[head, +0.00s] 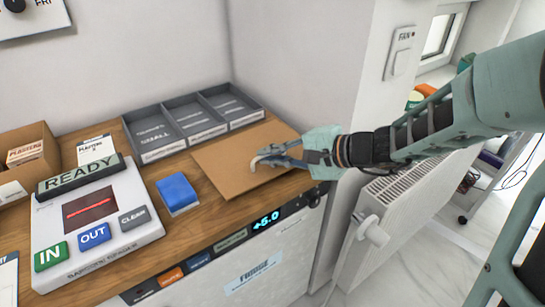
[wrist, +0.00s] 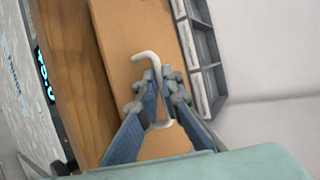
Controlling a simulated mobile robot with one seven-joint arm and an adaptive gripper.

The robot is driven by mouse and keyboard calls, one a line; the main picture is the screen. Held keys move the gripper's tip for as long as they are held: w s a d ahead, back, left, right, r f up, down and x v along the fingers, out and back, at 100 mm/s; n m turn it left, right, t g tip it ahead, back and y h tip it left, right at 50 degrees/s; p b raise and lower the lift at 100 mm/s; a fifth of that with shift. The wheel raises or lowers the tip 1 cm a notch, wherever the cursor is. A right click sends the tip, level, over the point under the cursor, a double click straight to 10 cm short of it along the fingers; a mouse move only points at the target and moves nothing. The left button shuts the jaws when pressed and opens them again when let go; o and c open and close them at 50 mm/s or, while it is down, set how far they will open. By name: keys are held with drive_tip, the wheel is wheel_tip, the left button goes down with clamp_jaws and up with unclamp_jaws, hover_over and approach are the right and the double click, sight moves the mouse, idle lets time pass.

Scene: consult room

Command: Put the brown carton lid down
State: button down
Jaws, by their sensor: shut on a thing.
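The brown carton lid (head: 224,165) is a flat rectangular panel at the right end of the wooden counter, in front of the grey trays. It also fills the middle of the wrist view (wrist: 122,38). A pale hooked handle (wrist: 148,58) stands on the lid. My gripper (head: 262,160) comes in from the right, above the lid. Its fingers (wrist: 157,92) are closed around the handle. I cannot tell whether the lid touches the counter or hangs just above it.
A grey three-part tray (head: 163,155) stands behind the lid. A blue block (head: 177,192) lies to its left. The white scanner console (head: 98,245) and an open carton (head: 43,144) are further left. The counter's front edge (head: 205,238) is close. A radiator (head: 400,205) stands to the right.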

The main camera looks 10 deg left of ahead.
drive_tip(key=shift+w+d+f, duration=0.15)
drive_tip(key=shift+f, duration=0.2)
drive_tip(key=c, duration=2.1)
unclamp_jaws()
drive_tip(key=shift+r, duration=0.1)
drive_tip(key=p+v, duration=0.1)
drive_tip(key=v, duration=1.1)
